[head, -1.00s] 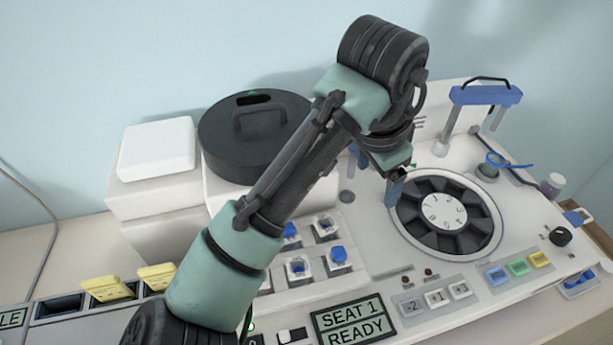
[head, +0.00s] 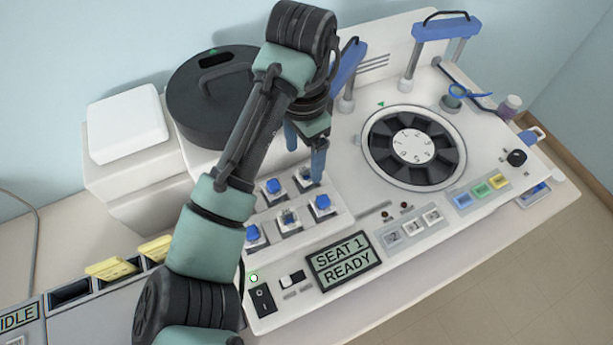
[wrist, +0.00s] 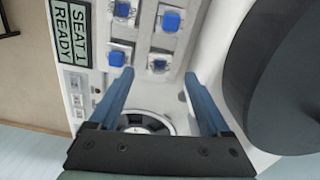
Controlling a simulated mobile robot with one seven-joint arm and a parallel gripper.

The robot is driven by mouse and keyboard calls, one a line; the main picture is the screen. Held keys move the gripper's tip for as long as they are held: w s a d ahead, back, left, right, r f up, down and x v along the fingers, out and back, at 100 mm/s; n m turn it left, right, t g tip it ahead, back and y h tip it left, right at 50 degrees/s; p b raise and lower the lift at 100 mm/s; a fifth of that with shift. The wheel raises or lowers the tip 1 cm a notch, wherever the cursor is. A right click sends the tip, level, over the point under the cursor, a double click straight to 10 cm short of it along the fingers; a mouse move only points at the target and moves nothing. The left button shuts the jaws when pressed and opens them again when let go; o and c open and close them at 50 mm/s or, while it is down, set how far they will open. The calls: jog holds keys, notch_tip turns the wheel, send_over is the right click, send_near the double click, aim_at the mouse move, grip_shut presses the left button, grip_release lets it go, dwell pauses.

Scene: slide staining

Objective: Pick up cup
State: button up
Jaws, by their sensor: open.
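Several small cups with blue tops sit in white square seats on a raised block of the machine; I take these as the cups. One cup (head: 322,204) is at the block's right side and another (head: 273,186) is at its back left. My gripper (head: 304,165) is open and points down above the back right of the block. In the wrist view, my gripper (wrist: 159,73) has a blue finger on each side, with one cup (wrist: 159,64) showing between the fingertips. It looks empty; I cannot tell the height above that cup.
A black round lidded pot (head: 205,115) with a handle stands left of my gripper, beside a white box (head: 127,122). A dark segmented carousel (head: 440,172) is to the right, with blue-topped frames behind. A display (head: 343,260) reads SEAT 1 READY. Yellow flaps (head: 110,268) are front left.

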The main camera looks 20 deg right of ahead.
aim_at(304, 172)
jog(key=shift+f+p, duration=0.55)
jog(key=shift+f, duration=2.1)
grip_shut()
